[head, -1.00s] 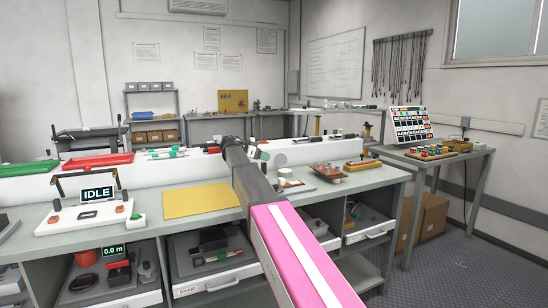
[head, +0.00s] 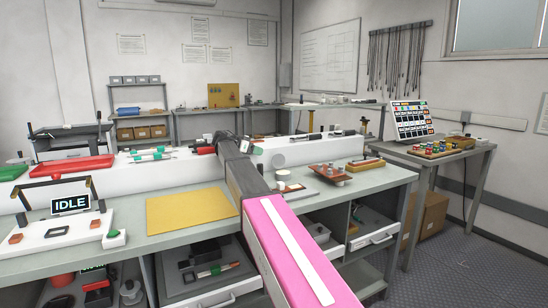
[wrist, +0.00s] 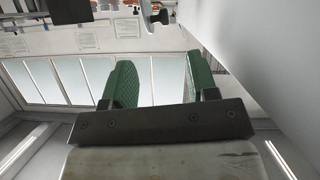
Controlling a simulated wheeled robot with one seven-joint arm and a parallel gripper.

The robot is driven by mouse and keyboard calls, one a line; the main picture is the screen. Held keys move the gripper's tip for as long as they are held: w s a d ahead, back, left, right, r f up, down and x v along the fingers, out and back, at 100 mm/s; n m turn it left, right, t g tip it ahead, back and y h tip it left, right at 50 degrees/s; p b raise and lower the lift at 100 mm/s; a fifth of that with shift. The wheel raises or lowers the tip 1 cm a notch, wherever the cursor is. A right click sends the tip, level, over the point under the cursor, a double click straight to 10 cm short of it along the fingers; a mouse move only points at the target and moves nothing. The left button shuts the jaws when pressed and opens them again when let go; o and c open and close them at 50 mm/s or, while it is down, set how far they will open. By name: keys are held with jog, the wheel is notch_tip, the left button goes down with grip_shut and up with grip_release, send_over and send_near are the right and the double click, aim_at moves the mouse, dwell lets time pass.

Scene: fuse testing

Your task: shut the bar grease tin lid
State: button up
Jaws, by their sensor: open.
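A small white round tin (head: 282,175) stands on the bench just right of my forearm in the head view. A pale disc (head: 278,161) shows just behind it, perhaps its raised lid; at this size I cannot tell for sure that this is the bar grease tin. In the wrist view my gripper (wrist: 160,75) is open, its two green fingers wide apart with nothing between them. The tin does not show in the wrist view.
A yellow mat (head: 190,208) lies left of my arm. A white fixture with an IDLE display (head: 71,203) stands at far left. A red-brown block (head: 326,171) sits right of the tin. A long white raised ledge (head: 320,149) runs behind. Drawers below stand open.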

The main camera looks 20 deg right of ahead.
aim_at(279, 157)
jog(key=x, duration=1)
jog(key=shift+d+f, duration=0.1)
jog(key=shift+d, duration=0.15)
grip_shut()
jog(key=s+m+t, duration=0.2)
jog(key=shift+s+d+r+m, duration=0.1)
jog(key=shift+d+r+m, duration=0.1)
jog(key=shift+m, duration=0.1)
jog(key=shift+s+d+m+t, duration=0.15)
jog(key=shift+s+m+t, duration=0.75)
jog(key=shift+m, duration=0.4)
jog(key=shift+w, duration=0.1)
